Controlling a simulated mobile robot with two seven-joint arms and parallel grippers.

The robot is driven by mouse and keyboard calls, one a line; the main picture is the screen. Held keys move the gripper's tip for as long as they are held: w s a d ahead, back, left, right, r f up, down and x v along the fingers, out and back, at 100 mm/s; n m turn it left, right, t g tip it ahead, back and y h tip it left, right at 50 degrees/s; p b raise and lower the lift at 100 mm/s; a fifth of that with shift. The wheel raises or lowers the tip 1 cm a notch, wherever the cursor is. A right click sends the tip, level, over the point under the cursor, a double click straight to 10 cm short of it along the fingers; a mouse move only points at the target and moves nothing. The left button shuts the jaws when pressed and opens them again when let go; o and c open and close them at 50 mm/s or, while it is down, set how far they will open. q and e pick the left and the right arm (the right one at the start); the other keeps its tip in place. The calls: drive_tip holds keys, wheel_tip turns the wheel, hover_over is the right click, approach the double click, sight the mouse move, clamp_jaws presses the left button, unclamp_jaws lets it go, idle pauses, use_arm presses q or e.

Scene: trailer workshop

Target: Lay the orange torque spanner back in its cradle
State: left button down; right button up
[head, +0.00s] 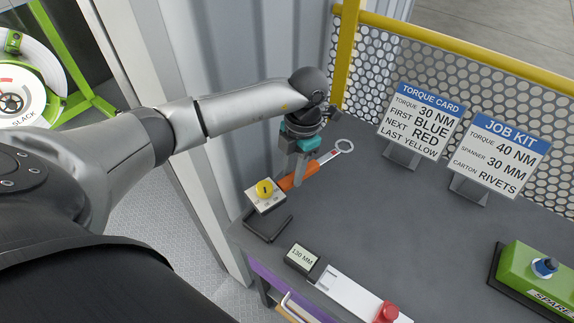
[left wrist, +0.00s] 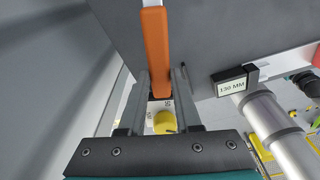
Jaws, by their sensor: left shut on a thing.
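The orange torque spanner (head: 300,178) has an orange handle and a grey shaft with a ring end that points to the upper right in the head view. My left gripper (head: 292,176) is shut on the orange handle, above or at the bench top; I cannot tell whether the spanner touches it. In the left wrist view the orange handle (left wrist: 156,50) runs up from between the fingers (left wrist: 160,88). I cannot make out the cradle for certain; a black bracket (head: 268,232) is on the bench corner near the handle end. My right gripper is not in view.
A small panel with a yellow knob (head: 264,189) stands close to the handle end. A 130 MM display (head: 303,257) with a white slide is at the front. Two sign cards (head: 421,119) and a green box (head: 540,275) stand to the right. The middle bench top (head: 390,210) is clear.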

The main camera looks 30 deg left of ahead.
use_arm(q)
drive_tip(key=n, duration=0.1)
drive_tip(key=a+n, duration=0.1)
drive_tip(key=shift+s+f+n+p, duration=0.25)
drive_tip(key=shift+f+n+p, duration=0.05)
drive_tip(key=shift+a+f+n, duration=0.15)
drive_tip(key=shift+f+n, duration=0.05)
drive_tip(key=shift+n, duration=0.2)
drive_tip(key=shift+s, duration=0.1)
drive_tip(key=shift+f+b, duration=2.25)
drive_tip(key=shift+f, duration=0.65)
drive_tip(key=c, duration=0.5)
unclamp_jaws()
